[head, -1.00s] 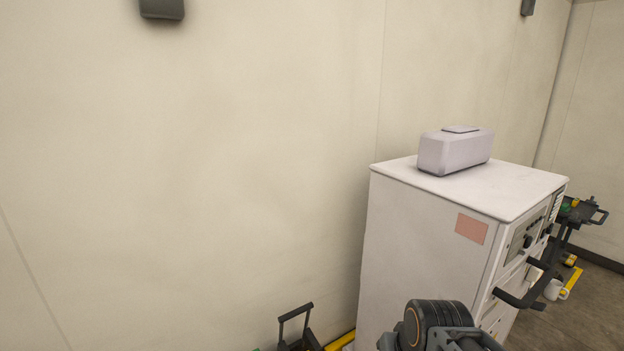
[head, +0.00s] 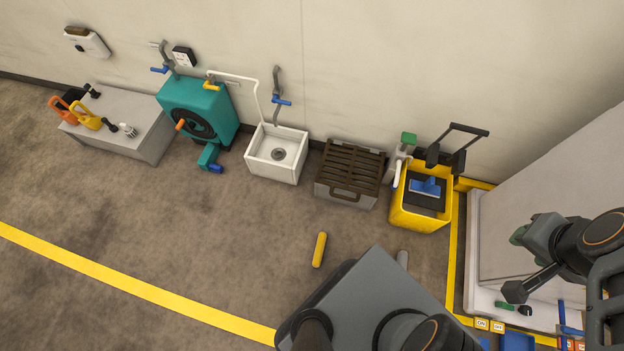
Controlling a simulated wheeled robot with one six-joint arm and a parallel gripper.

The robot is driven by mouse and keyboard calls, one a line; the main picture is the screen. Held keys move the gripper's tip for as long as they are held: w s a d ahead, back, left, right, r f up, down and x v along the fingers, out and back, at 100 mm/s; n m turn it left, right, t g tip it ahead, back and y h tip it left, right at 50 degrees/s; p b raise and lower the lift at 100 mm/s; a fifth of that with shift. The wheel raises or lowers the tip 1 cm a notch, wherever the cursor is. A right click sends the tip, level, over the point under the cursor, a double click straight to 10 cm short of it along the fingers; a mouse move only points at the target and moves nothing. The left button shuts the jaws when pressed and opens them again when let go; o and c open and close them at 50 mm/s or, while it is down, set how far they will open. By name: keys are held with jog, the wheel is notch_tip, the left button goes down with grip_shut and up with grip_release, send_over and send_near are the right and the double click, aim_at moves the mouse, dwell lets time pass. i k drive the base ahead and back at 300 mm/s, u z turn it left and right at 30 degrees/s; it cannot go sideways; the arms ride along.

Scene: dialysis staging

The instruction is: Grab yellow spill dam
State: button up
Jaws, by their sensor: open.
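The yellow spill dam appears as a short yellow bar (head: 319,250) lying on the brown floor, near the middle of the head view. It lies clear of other objects, just beyond the dark grey top of my base. My gripper (head: 524,265) is at the right, beside the white cabinet. It is open, with nothing seen between its fingers, and well apart from the yellow bar.
A yellow mop bucket (head: 408,214), a grated box (head: 325,187), a white sink (head: 251,163), a teal reel (head: 222,112) and a grey bench (head: 152,148) line the wall. A white cabinet (head: 560,190) stands right. The left floor is open.

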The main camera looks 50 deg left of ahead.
aim_at(321, 239)
jog(key=u, duration=0.6)
jog(key=k, duration=0.9)
jog(key=u, duration=3.1)
jog(key=i, duration=1.55)
jog(key=z, duration=3.6)
